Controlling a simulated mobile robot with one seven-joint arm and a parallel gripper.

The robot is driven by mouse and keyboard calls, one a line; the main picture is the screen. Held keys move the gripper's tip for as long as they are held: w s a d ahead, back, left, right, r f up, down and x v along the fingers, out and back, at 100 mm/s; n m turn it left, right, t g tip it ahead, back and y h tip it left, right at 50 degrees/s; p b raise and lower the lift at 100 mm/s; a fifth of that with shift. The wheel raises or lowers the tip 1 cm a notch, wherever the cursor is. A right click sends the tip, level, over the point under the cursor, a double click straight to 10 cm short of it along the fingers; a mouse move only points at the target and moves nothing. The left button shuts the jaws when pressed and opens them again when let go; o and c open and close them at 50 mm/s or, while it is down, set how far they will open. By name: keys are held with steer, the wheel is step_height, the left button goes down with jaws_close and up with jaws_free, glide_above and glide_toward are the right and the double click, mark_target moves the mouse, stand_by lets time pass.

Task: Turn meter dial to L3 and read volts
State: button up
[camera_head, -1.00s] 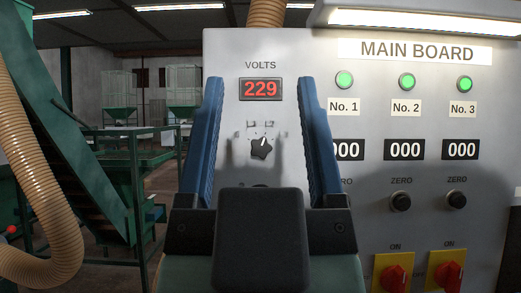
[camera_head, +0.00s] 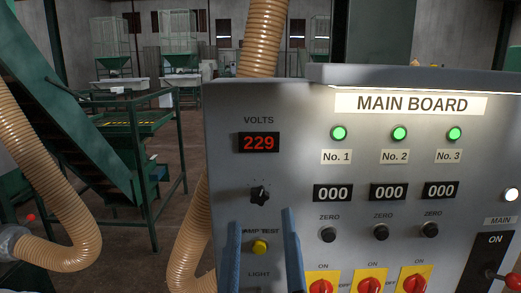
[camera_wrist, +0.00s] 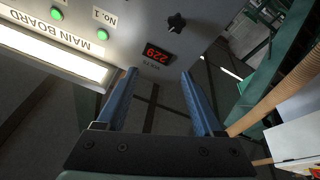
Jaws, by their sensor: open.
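The black meter dial (camera_head: 260,195) is on the left of the grey panel, below the red VOLTS display (camera_head: 259,142), which reads 229. The marks around the dial are too small to read, so I cannot tell its setting. My gripper (camera_head: 262,219) is open, with its two blue fingers low in the head view, below the dial in the picture. In the wrist view my gripper (camera_wrist: 159,75) is empty. There the dial (camera_wrist: 176,22) and the display (camera_wrist: 159,52) appear upside down, beyond the fingertips and apart from them.
A yellow lamp-test button (camera_head: 260,247) lies between the fingers in the picture. Black zero knobs (camera_head: 381,232), red rotary switches (camera_head: 369,287) and a main lever (camera_head: 500,275) are to the right. A tan hose (camera_head: 195,220) hangs beside the panel's left edge.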

mark_target(261, 200)
steer(key=w+n+g+p, duration=0.1)
steer(key=w+p, duration=0.2)
steer(key=p, duration=0.1)
steer(key=w+f+g+p, duration=0.1)
steer(key=w+p, duration=0.2)
steer(key=p, duration=0.2)
steer(key=w+f+n+g+p, duration=0.1)
steer(key=w+p, duration=0.2)
steer(key=p, duration=0.1)
steer(key=shift+w+n+g, duration=0.3)
steer(key=shift+w+f+p, duration=0.2)
steer(key=shift+w+p, duration=0.15)
steer(key=shift+w, duration=0.35)
jaws_close()
